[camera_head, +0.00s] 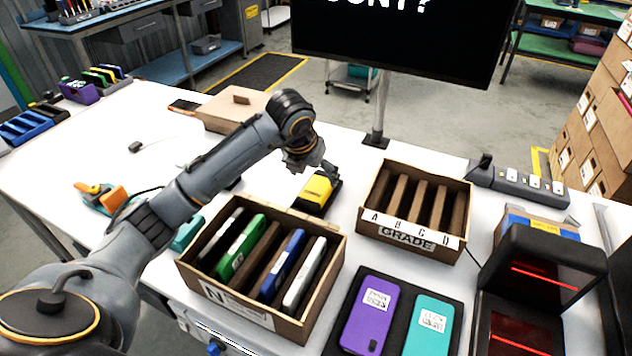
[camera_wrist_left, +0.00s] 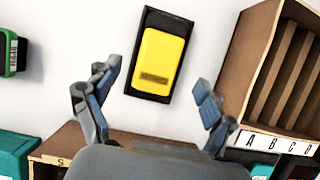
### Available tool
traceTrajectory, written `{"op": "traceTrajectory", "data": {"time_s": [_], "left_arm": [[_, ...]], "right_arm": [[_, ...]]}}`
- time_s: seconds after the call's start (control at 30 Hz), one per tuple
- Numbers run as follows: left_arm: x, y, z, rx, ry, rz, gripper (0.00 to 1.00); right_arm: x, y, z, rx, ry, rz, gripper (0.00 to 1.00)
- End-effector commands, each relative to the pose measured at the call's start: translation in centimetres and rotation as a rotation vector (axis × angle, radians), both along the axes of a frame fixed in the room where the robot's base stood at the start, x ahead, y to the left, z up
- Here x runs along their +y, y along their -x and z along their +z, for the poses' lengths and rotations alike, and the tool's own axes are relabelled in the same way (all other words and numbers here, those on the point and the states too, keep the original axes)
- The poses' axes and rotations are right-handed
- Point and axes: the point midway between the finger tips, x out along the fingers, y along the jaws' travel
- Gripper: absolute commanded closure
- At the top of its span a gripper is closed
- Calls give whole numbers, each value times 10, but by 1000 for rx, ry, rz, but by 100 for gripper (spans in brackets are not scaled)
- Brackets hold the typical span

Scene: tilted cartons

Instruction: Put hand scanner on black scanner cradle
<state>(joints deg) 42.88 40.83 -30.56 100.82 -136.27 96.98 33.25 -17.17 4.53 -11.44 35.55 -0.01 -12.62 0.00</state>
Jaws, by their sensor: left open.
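The yellow hand scanner (camera_head: 317,187) lies on the black scanner cradle (camera_head: 333,199) behind the front carton. In the left wrist view the scanner (camera_wrist_left: 160,58) sits within the outline of the cradle (camera_wrist_left: 150,17), whose dark rim shows around it. My left gripper (camera_head: 320,167) is just above and behind the scanner in the head view. In the left wrist view its two fingers (camera_wrist_left: 155,80) are spread wide with nothing between them, and the scanner is apart from both. My right gripper is not in view.
A carton (camera_head: 334,249) with several upright phones stands in front of the cradle. A slotted carton labelled GRADE (camera_head: 367,224) stands to its right. A black mat (camera_head: 397,293) holds a purple and a teal phone.

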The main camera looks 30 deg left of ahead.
Motion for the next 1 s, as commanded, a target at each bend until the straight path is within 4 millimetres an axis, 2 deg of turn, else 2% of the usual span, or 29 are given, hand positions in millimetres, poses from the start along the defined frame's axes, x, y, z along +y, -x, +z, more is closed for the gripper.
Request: {"op": "traceTrajectory", "data": {"time_s": [0.2,0.4,1.0], "left_arm": [[-1,18,42,-4,-2,-2,17],[-2,27,64,-2,-2,-1,17],[-2,29,68,1,-1,-1,17]], "right_arm": [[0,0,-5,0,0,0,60],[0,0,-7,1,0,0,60],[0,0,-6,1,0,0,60]]}}
